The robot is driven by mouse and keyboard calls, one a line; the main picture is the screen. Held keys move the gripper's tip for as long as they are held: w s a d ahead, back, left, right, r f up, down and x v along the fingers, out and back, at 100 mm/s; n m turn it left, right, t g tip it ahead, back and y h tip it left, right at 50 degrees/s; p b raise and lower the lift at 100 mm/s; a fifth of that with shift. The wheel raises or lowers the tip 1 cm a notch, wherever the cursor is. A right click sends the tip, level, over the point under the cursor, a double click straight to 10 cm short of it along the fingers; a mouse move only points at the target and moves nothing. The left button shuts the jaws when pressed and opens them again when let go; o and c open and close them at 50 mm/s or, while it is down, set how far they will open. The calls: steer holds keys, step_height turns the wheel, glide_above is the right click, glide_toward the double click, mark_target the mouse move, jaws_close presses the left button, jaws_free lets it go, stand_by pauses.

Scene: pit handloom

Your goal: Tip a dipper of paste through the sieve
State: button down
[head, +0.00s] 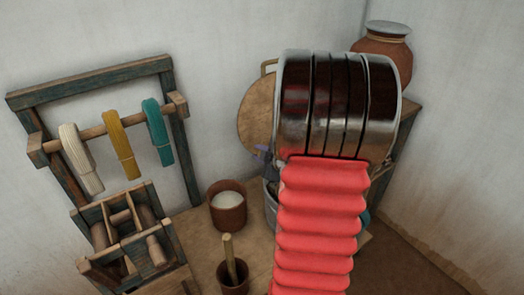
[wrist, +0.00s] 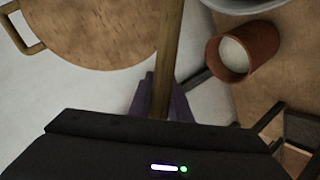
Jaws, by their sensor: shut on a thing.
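My gripper (wrist: 163,100) is shut on a wooden handle (wrist: 168,45), which runs up out of the wrist view. It looks like the dipper's handle, but its far end is out of view. In the head view my gripper (head: 263,155) is mostly hidden behind my arm. A brown pot of white paste (head: 228,205) stands on the table left of my arm; this pot also shows in the wrist view (wrist: 245,50). A grey rimmed vessel (head: 269,205) is half hidden behind my arm. I cannot tell whether the sieve is in view.
A round tan board (head: 253,122) with a loop handle is at the back. A small brown cup (head: 232,285) with an upright wooden stick stands in front. A wooden rack (head: 95,82) with hanging yarn is at left. A clay jar (head: 388,50) stands at back right.

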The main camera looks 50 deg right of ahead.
steer(key=w+a+f+n+h, duration=0.1)
steer(key=a+f+n+h, duration=0.2)
steer(key=a+f, duration=0.4)
steer(key=shift+w+a+f+n+h, duration=0.15)
steer(key=shift+a+f+n+h, duration=0.35)
steer(key=shift+f, duration=1.35)
stand_by(1.4)
steer(key=shift+d, duration=0.1)
stand_by(0.4)
